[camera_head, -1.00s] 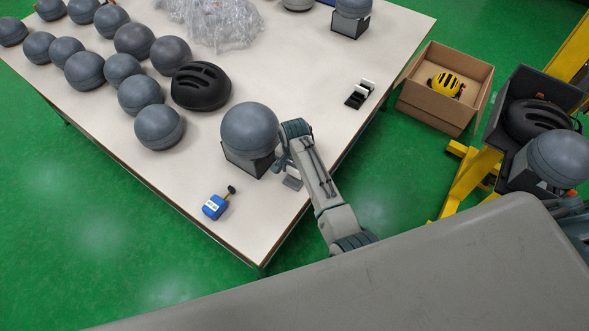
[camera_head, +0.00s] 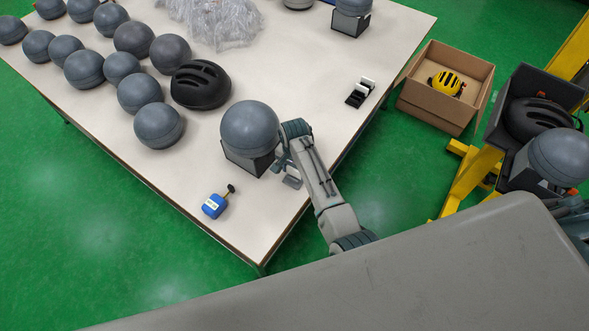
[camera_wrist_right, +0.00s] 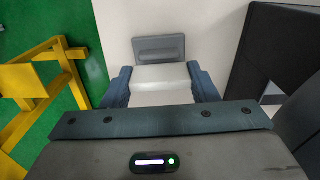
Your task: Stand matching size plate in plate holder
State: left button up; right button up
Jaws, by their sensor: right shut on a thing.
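My right gripper (camera_wrist_right: 160,86) is shut on a small grey plate. In the wrist view, a pale face of it spans the gap between the dark blue fingers, and a darker grey slotted part (camera_wrist_right: 160,48) shows just beyond. In the head view the grey plate (camera_head: 292,181) shows low at the table, beside the black stand under a grey ball, partly hidden by my gripper. A small black holder with white pieces (camera_head: 358,95) stands near the table's right edge, apart from my gripper. My left gripper is not in view.
A grey ball (camera_head: 249,128) on a black stand (camera_head: 247,164) is close beside my right gripper. A blue box-like tool (camera_head: 214,205) lies near the front corner. A black helmet (camera_head: 200,85) and several grey balls fill the left. The table (camera_head: 310,85) is clear between ball and holder.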

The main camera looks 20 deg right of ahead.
jog(key=shift+f+b, duration=0.45)
jog(key=shift+f, duration=0.45)
dwell(0.6)
jog(key=o, duration=1.1)
notch_tip(320, 180, up, 10)
jog(key=b, duration=0.2)
jog(key=shift+f+b, duration=0.1)
jog(key=shift+b, duration=0.25)
jog(key=shift+r, duration=0.55)
